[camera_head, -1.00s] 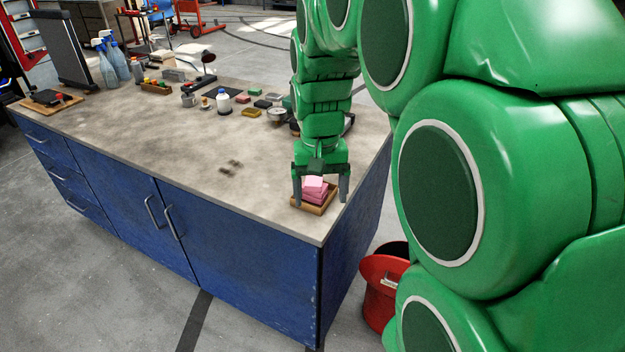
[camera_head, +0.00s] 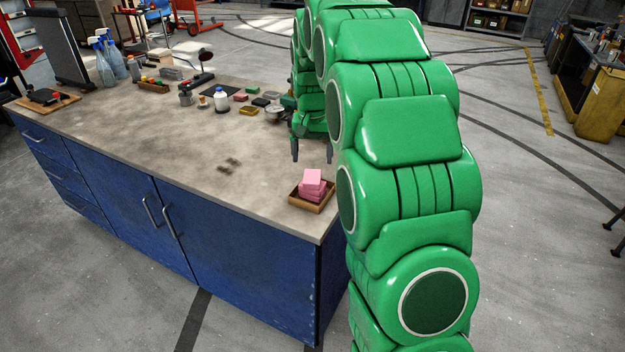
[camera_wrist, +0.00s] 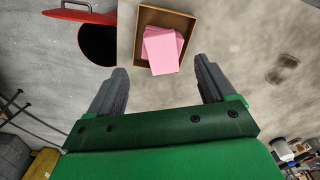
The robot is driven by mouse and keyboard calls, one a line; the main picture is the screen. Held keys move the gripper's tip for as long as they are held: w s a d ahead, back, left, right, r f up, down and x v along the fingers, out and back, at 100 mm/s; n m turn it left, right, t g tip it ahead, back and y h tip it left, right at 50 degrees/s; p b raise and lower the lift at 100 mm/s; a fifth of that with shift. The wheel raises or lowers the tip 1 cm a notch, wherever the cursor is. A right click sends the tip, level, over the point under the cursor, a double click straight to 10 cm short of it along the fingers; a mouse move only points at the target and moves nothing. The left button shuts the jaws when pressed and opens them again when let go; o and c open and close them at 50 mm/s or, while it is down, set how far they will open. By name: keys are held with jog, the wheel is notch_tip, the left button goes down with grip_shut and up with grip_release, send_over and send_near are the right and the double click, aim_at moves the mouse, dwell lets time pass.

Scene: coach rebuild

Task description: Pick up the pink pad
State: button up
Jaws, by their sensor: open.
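Pink pads (camera_head: 312,184) lie in a loose stack in a small wooden tray (camera_head: 297,201) at the near right corner of the bench top. The top pad sits turned and off-centre on the ones below. In the wrist view the pink pads (camera_wrist: 162,50) and the tray (camera_wrist: 186,22) show beyond the fingertips, between the two finger lines. My gripper (camera_head: 312,156) is open and empty, above the bench and behind the tray in the head view. It also shows in the wrist view (camera_wrist: 162,80), with nothing between its fingers.
The bench top (camera_head: 180,150) is clear in the middle, with dark stains. A white-capped bottle (camera_head: 221,100), a metal bowl (camera_head: 275,113) and several small coloured blocks stand along the back. Blue spray bottles (camera_head: 107,62) stand at the back left. A red bin (camera_wrist: 95,40) is beside the bench.

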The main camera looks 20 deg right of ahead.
aim_at(312, 179)
jog(key=shift+a+f, duration=0.1)
jog(key=shift+f, duration=3.85)
jog(key=shift+w, duration=0.1)
jog(key=c, duration=1.2)
jog(key=shift+r, duration=0.55)
notch_tip(312, 179, up, 2)
jog(key=shift+r, duration=0.1)
jog(key=s+a+r, duration=0.1)
jog(key=s+r, duration=0.8)
jog(key=s, duration=0.5)
jog(key=shift+a+r, duration=0.3)
jog(key=shift+r, duration=0.1)
